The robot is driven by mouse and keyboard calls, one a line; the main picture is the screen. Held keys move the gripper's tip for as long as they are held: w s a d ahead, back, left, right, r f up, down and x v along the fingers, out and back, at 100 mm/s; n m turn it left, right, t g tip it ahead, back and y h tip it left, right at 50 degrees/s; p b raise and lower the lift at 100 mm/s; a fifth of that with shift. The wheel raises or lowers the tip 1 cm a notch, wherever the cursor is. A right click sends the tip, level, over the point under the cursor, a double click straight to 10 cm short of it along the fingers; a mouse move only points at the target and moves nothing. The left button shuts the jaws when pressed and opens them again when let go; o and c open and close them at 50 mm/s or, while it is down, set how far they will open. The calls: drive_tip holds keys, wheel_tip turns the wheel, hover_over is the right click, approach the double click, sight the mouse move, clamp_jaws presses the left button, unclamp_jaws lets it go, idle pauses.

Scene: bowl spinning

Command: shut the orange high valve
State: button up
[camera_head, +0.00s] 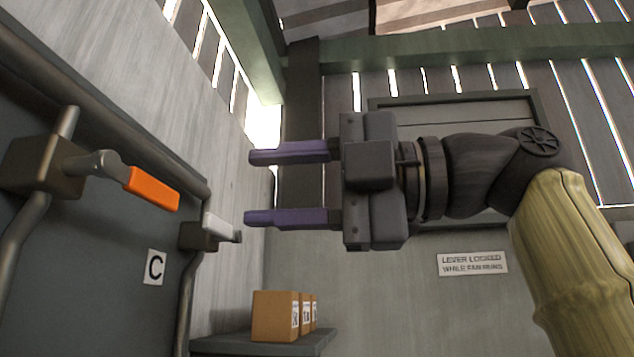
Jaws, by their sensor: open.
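The orange valve handle (152,188) is on the left, on a short metal arm from a dark valve body (42,166) set in a pipe on the wall panel. The handle points right and slightly down. My gripper (248,186) is open and empty, its two purple fingers pointing left. In the picture it is to the right of the orange handle, with a visible gap between them. I cannot tell the depth between the two.
A second valve with a white handle (220,228) is lower, just left of my lower finger. A plate marked C (154,267) is on the panel. Cardboard boxes (274,316) stand on a shelf (262,346) below. A sign (472,263) is on the back wall.

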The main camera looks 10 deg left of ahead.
drive_tip(key=shift+s+d, duration=0.1)
drive_tip(key=shift+d, duration=1.55)
